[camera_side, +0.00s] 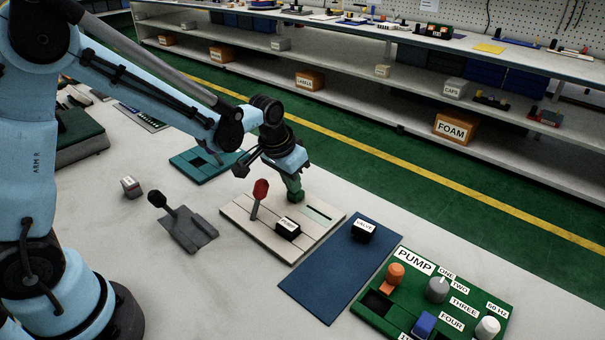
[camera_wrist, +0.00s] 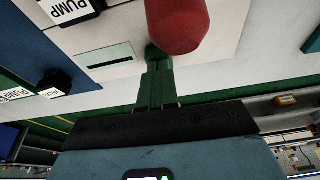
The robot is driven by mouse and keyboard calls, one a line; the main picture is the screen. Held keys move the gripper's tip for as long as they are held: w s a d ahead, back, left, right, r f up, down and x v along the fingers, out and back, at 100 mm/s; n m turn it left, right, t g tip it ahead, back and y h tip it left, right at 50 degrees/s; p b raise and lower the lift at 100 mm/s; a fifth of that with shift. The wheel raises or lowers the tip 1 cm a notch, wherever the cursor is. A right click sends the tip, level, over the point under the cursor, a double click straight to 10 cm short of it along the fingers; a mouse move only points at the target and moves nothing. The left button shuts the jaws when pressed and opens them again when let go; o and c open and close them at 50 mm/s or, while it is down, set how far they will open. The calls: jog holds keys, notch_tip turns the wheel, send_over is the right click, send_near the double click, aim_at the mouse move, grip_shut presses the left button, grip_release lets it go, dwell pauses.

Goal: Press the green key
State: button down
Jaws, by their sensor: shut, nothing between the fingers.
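My gripper (camera_side: 294,192) points down with its green fingers together over the far part of a cream panel (camera_side: 248,228). In the wrist view the shut fingers (camera_wrist: 156,62) reach the panel beside a red lever knob (camera_wrist: 178,22). A small rounded green piece (camera_side: 297,197) shows at the fingertips on the panel. It looks like the green key, but the fingers hide most of it, and I cannot tell whether it is pressed down. The red lever (camera_side: 260,189) stands tilted on the same panel, close to the gripper.
The cream panel also has a black PUMP block (camera_side: 288,227) and a slot (camera_side: 318,211). A grey lever plate (camera_side: 188,234) stands left.

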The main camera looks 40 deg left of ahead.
jog(key=shift+f, duration=0.35)
dwell(0.5)
jog(key=shift+r, duration=3.05)
jog(key=shift+r, duration=0.1)
notch_tip(320, 180, up, 11)
send_over(281, 208)
jog(key=s+a+f+t, duration=0.1)
jog(key=s+f+t, duration=0.2)
jog(key=s, duration=0.9)
notch_tip(281, 208, down, 3)
jog(key=shift+a+f+t, duration=0.2)
jog(key=shift+a+t, duration=0.1)
jog(key=shift+t, duration=0.1)
